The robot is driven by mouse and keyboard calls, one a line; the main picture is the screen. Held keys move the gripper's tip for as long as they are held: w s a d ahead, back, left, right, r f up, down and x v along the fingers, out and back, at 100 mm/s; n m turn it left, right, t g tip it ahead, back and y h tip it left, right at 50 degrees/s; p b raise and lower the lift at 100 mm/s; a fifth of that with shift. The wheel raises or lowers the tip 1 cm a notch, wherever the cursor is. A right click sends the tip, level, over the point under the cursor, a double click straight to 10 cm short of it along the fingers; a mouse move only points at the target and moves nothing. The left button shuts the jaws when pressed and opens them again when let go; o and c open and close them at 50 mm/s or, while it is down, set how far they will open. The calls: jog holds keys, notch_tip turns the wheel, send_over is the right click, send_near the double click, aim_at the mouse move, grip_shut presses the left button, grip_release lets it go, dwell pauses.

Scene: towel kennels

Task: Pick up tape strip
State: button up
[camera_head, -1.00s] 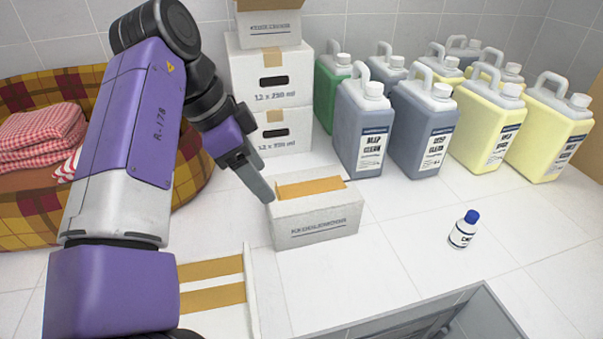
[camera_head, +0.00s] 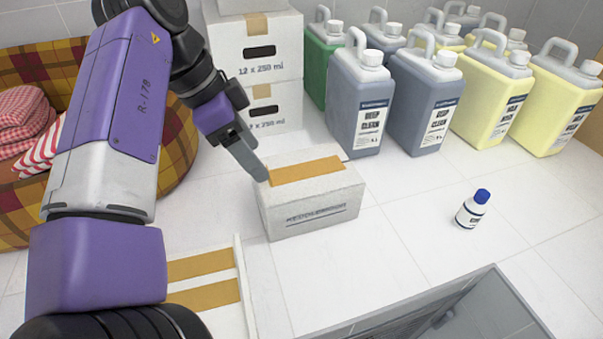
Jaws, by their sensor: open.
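An orange-brown tape strip (camera_head: 306,170) runs along the top of a small white box (camera_head: 313,212) on the tiled floor. Two more tape strips, an upper one (camera_head: 200,265) and a lower one (camera_head: 203,295), lie on a flat white panel (camera_head: 243,285) at the lower left, partly behind my arm. My gripper (camera_head: 264,178) reaches down from the left, its tip at the left end of the box's strip. It looks empty. Its jaws are seen edge-on, and I cannot tell whether they touch the strip.
Stacked white cartons (camera_head: 258,60) stand behind the small box. Several large jugs (camera_head: 425,105) fill the back right. A grey bin (camera_head: 440,315) is in front. A plaid pet bed (camera_head: 180,150) with towels is at left.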

jog(key=b+x, duration=0.3)
jog(key=x, duration=0.1)
jog(key=shift+f+b, duration=0.2)
jog(key=shift+b, duration=0.2)
jog(key=shift+r, duration=0.1)
jog(key=c, duration=1)
notch_tip(320, 180, up, 14)
jog(key=p, duration=1.3)
jog(key=shift+d, duration=0.1)
